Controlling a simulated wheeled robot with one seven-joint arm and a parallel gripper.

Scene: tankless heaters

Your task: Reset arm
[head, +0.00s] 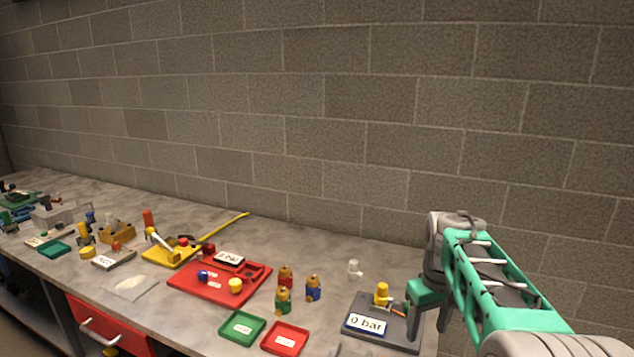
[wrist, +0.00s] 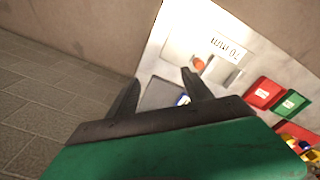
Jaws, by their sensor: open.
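My gripper (wrist: 160,92) is open, with its two dark fingers spread and nothing seen between them in the wrist view. In the head view my gripper (head: 428,322) hangs at the right, by the right edge of a dark grey board (head: 403,342) with a "0 bar" label (head: 366,322) and a yellow valve (head: 382,294). My green arm reaches in from the lower right. In the wrist view part of the grey board (wrist: 160,94) shows behind the fingers. I cannot tell whether the fingers touch the board.
A green tray (head: 242,327) and a red tray (head: 285,338) lie left of the board. Several small coloured bottles (head: 284,302) and a white fitting (head: 355,270) stand nearby. A red tray with parts (head: 213,290) lies farther left. A block wall (head: 330,110) rises behind the bench.

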